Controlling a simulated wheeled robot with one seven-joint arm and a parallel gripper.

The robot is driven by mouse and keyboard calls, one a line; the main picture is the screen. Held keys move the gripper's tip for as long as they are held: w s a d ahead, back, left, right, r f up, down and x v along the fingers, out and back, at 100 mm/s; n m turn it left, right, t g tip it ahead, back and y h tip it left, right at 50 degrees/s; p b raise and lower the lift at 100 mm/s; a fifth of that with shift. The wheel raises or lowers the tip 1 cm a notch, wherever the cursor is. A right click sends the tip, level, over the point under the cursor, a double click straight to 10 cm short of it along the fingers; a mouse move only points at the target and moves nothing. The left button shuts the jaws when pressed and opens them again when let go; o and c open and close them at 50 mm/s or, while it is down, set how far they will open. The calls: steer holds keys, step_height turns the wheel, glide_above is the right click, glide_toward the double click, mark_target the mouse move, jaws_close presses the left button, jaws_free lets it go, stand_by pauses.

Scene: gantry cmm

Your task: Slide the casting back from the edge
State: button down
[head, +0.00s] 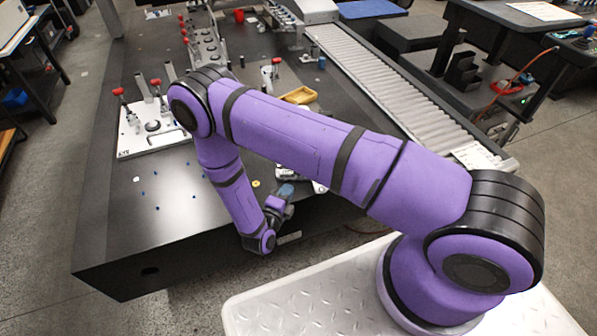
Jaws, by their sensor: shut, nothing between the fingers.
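The black table (180,212) runs away from me, with its near edge below my wrist. A pale metal part (319,187), perhaps the casting, shows in a small piece just beyond my forearm, close to that near edge. My arm hides most of it, so I cannot tell its full shape or its overhang. My gripper (285,191) is low at the near edge, just left of this part. It is shut and holds nothing. Its fingertips are too small and covered to make out, and I cannot tell whether they touch the part.
A fixture plate with red-knobbed clamps (150,127) stands at the left of the table, and more clamps stand further back. A yellow tray (300,95) lies beyond my arm. A roller conveyor (375,85) runs along the right. The table's front left is mostly clear, with small blue bits.

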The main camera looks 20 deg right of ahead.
steer(key=x, duration=0.9)
steer(key=w, duration=0.6)
steer(key=shift+w, duration=0.3)
